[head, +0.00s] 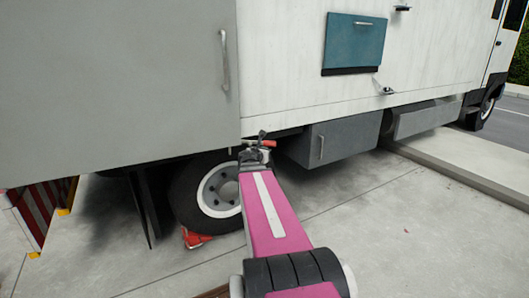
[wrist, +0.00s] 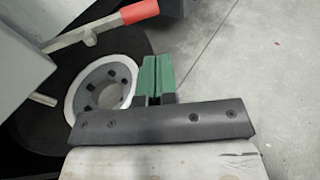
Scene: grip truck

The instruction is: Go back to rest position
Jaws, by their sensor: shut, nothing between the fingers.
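My arm reaches forward toward the side of a white and grey truck (head: 285,75). My gripper (wrist: 158,72) shows in the wrist view with its two green fingers side by side, shut and empty. In the head view my gripper (head: 257,152) is small and dark, in front of the truck's lower edge above the rear wheel (head: 218,190); its fingertips are hard to make out there. In the wrist view the wheel (wrist: 105,85) lies beyond the fingers. A grey lever with a red grip (wrist: 139,11) is at the upper left, apart from the fingers.
A grey closed door with a handle (head: 225,62) is at left. A teal panel (head: 354,43) and a grey underbody box (head: 335,138) are on the truck's side. A red wheel chock (head: 195,238) is by the wheel. Open concrete (head: 400,240) lies at right.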

